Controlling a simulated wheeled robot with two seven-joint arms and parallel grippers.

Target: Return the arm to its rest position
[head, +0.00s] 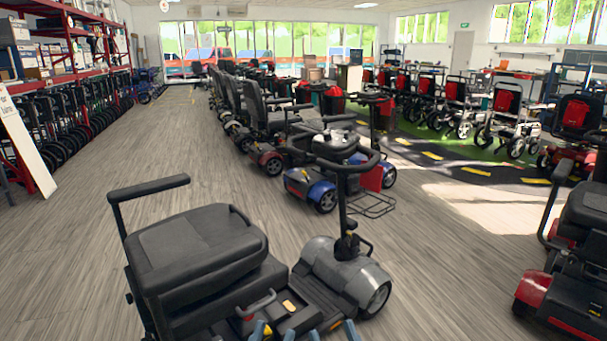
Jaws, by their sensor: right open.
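My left gripper (273,333) shows only as two blue-grey fingertips at the bottom edge, with a gap between them. My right gripper (332,333) shows the same way just to its right, with its fingertips apart. Both look empty. The rest of both arms is below the picture and hidden. Behind the fingertips, a grey mobility scooter (345,265) stands close in front, with its dark padded seat (195,250) to the left and its tiller (345,195) upright. I cannot tell how near the fingertips are to it.
A blue-sided scooter (315,190) heads a row of scooters running back. A red scooter (560,290) stands at the right edge. Wheelchairs (507,110) line the back right. A red shelving rack (60,75) stands at the left. The wooden floor (130,135) is clear on the left.

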